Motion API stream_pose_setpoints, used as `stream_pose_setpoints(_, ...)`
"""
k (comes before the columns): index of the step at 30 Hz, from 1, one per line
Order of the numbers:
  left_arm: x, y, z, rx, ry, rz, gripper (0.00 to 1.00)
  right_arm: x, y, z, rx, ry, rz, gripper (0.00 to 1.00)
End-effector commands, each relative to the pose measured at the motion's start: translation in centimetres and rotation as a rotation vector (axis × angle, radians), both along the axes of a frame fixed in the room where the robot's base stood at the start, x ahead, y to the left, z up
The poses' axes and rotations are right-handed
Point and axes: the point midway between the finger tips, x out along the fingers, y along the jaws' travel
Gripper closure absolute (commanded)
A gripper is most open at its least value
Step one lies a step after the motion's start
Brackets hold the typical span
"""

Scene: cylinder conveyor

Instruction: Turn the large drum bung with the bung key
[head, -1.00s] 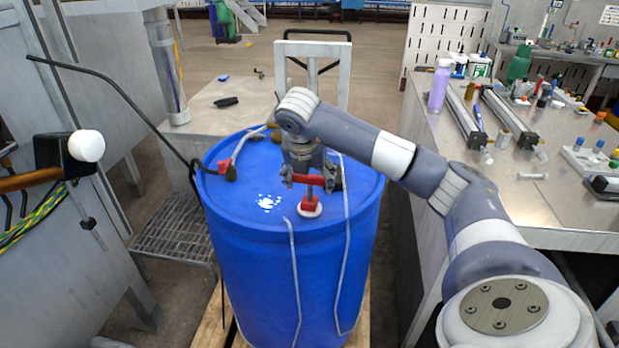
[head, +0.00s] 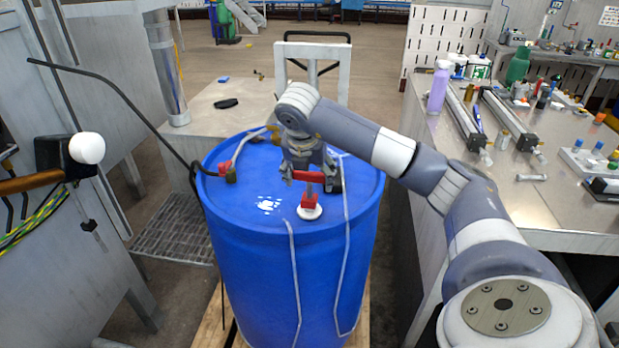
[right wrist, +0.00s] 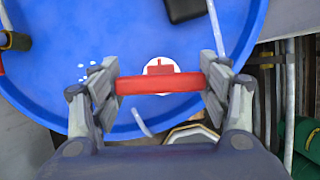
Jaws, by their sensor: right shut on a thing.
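The blue drum (head: 260,270) stands upright in the middle of the head view. The large bung (head: 309,213) is a white disc on its lid near the front edge. The bung key has a red crossbar handle (head: 307,176) and a red foot (head: 309,201) at the bung. My right gripper (head: 312,178) is shut on the handle, above the lid. In the right wrist view the red handle (right wrist: 158,84) spans between my fingers, with the white bung (right wrist: 174,68) and red foot behind it. Whether the foot is fully seated in the bung cannot be told. My left gripper is out of view.
A black hose (head: 130,97) with a red fitting (head: 224,165) reaches the lid's left side. Grey cables cross the drum's front. A metal bench (head: 520,205) with a purple bottle (head: 439,85) and small parts stands right. A white-knobbed lever (head: 88,147) sticks out left.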

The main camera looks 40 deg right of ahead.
Motion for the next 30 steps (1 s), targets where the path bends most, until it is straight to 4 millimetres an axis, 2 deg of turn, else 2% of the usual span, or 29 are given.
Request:
stream_pose_setpoints(16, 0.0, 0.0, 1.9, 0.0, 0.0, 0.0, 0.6, 0.0, 0.0, 2.9, 0.0, -0.002, -0.001, 0.68)
stream_pose_setpoints(30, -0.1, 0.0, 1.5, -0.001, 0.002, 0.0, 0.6, -0.1, -0.1, 2.9, 0.0, -0.002, 0.005, 0.68)
